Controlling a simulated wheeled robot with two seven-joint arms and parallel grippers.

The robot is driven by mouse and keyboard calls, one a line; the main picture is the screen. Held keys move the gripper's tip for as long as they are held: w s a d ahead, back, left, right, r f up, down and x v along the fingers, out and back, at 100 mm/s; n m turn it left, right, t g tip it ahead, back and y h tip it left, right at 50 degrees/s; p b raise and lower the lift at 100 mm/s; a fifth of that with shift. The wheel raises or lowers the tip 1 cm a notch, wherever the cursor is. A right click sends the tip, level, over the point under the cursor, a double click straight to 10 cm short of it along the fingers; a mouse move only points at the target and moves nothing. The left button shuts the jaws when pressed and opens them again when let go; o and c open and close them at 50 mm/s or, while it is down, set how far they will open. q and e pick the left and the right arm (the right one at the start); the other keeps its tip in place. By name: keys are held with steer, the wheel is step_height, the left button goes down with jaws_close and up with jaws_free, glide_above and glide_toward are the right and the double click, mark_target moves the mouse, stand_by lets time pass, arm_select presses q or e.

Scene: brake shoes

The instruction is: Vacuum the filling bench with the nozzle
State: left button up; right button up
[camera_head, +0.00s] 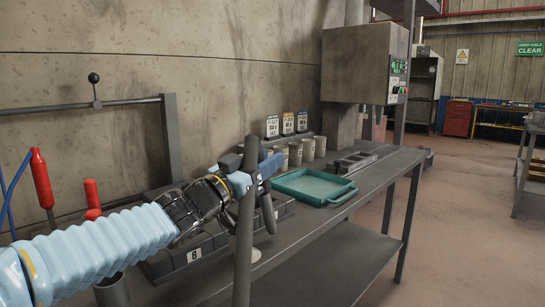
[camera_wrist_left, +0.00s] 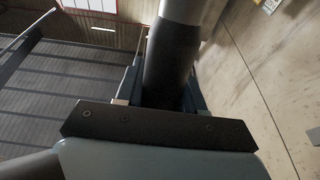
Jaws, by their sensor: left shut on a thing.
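My left gripper (camera_head: 258,180) reaches in from the left and is shut on the nozzle's dark tube. The tube of the nozzle (camera_head: 244,225) stands nearly upright in front of the bench, and its lower end runs out of the picture. In the left wrist view the nozzle (camera_wrist_left: 172,62) rises between the jaws, dark below and lighter grey above. The filling bench (camera_head: 385,172) is a long dark grey table along the wall with a lower shelf. Loose dirt on it is too small to tell. My right gripper is not in view.
A green tray (camera_head: 338,202) lies on the bench right of my gripper. Several small cans (camera_head: 308,149) and label cards (camera_head: 287,123) stand behind it. A grey machine box (camera_head: 355,65) hangs above. Red-handled tools (camera_head: 41,178) stand at left.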

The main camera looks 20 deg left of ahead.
arm_select(q)
steer(key=shift+s+r+p+v, duration=0.15)
steer(key=shift+r+v, duration=0.15)
steer(key=shift+v, duration=1)
steer(key=shift+r+p+v, duration=0.1)
steer(key=shift+r+v, duration=0.2)
steer(key=shift+v, duration=0.95)
steer(key=shift+s+r+p+v, duration=0.15)
steer(key=shift+r+v, duration=0.15)
steer(key=shift+v, duration=1)
steer(key=shift+w, duration=0.15)
